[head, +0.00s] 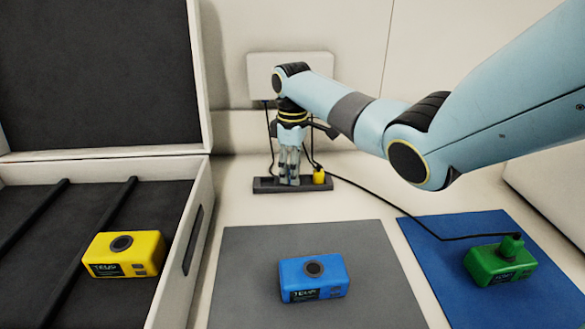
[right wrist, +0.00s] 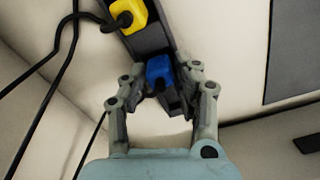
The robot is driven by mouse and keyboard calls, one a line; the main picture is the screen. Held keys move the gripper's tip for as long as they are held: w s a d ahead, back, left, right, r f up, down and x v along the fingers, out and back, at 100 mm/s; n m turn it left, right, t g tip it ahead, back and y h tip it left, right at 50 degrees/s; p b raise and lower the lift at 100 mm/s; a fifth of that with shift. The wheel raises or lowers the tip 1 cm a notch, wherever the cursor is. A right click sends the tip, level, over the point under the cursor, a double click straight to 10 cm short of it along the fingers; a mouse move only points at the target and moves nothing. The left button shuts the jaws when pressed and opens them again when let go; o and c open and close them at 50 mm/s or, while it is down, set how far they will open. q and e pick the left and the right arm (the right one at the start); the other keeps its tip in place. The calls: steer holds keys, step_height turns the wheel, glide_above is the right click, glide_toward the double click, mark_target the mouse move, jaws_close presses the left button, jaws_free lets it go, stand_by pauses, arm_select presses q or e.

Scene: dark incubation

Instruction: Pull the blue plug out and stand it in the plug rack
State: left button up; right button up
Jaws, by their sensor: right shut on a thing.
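My right gripper (head: 289,178) points down over the dark plug rack (head: 264,186) by the back wall. Its fingers are shut on the blue plug (right wrist: 158,72). In the right wrist view the blue plug sits between the fingertips (right wrist: 162,88), over the rack (right wrist: 150,43); I cannot tell whether it is seated in a slot. In the head view the fingers hide the blue plug. The blue box (head: 313,279) lies on the grey mat (head: 245,265), its round socket empty. My left gripper is not in view.
A yellow plug (head: 319,176) stands at the rack's right end. A green box (head: 499,262) with a green plug (head: 511,245) sits on a blue mat (head: 430,240); a black cable crosses to it. A yellow box (head: 124,254) lies in the open case (head: 196,235) at left.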

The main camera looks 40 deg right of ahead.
steer(key=o, duration=1.2)
steer(key=shift+c, duration=0.2)
step_height(320, 180, up, 12)
